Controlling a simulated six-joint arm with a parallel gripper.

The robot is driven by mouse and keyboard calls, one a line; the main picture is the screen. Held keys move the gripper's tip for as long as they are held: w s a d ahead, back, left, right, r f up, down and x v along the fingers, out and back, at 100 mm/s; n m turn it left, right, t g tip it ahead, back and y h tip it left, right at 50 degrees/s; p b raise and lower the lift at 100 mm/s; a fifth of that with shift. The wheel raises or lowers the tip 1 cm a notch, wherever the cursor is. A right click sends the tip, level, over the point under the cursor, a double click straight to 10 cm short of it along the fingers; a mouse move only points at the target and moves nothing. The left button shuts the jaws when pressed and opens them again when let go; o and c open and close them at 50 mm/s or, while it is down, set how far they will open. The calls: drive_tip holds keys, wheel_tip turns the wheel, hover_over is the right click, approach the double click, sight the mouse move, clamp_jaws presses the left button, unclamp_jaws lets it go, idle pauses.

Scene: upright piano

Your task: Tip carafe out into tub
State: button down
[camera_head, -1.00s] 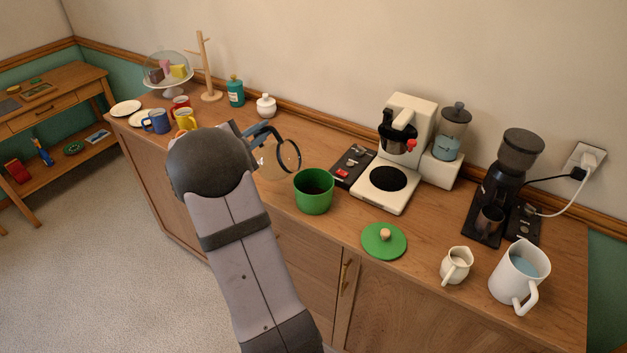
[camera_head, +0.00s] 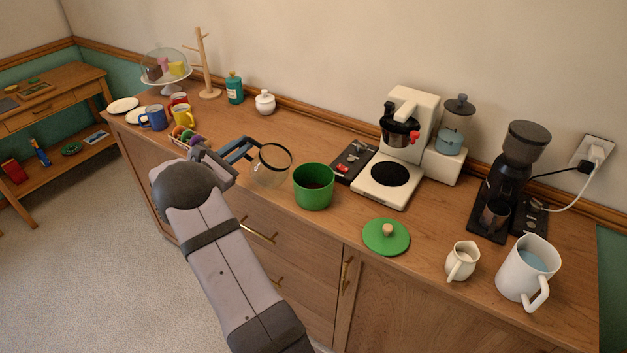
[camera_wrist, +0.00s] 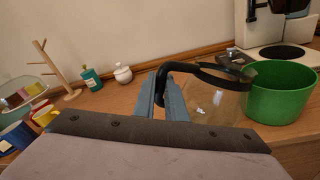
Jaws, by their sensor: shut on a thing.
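The carafe (camera_head: 268,175) is clear glass with a black rim and black handle. My gripper (camera_head: 238,150) is shut on its handle, just left of the green tub (camera_head: 313,196). In the wrist view the blue-grey fingers (camera_wrist: 163,95) clamp the handle, and the carafe (camera_wrist: 212,103) is beyond them, beside the tub (camera_wrist: 277,100). The carafe is held tilted, its rim sloping down toward the tub. Its glass looks see-through with a few small pale specks; I cannot make out any liquid.
A green lid (camera_head: 386,237) lies right of the tub. Behind are a black switch panel (camera_head: 353,160) and a white coffee machine (camera_head: 410,130). A cream jug (camera_head: 461,261), white pitcher (camera_head: 527,275) and black grinder (camera_head: 510,180) stand right. Mugs (camera_head: 154,118) stand left.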

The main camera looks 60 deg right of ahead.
drive_tip(key=w+f+n+b, duration=0.1)
drive_tip(key=w+f+n, duration=0.1)
drive_tip(key=f, duration=0.1)
drive_tip(key=w+a+f+n+b, duration=0.1)
drive_tip(key=f, duration=0.1)
drive_tip(key=shift+w+h+b, duration=0.2)
drive_tip(key=shift+h+b, duration=0.15)
drive_tip(key=shift+h, duration=0.05)
drive_tip(key=shift+w+f+n+b, duration=0.45)
drive_tip(key=shift+f+n, duration=0.25)
drive_tip(key=shift+n, duration=0.2)
wheel_tip(320, 180, up, 5)
drive_tip(key=p, duration=0.2)
drive_tip(key=shift+s+p, duration=0.1)
drive_tip(key=shift+p, duration=0.25)
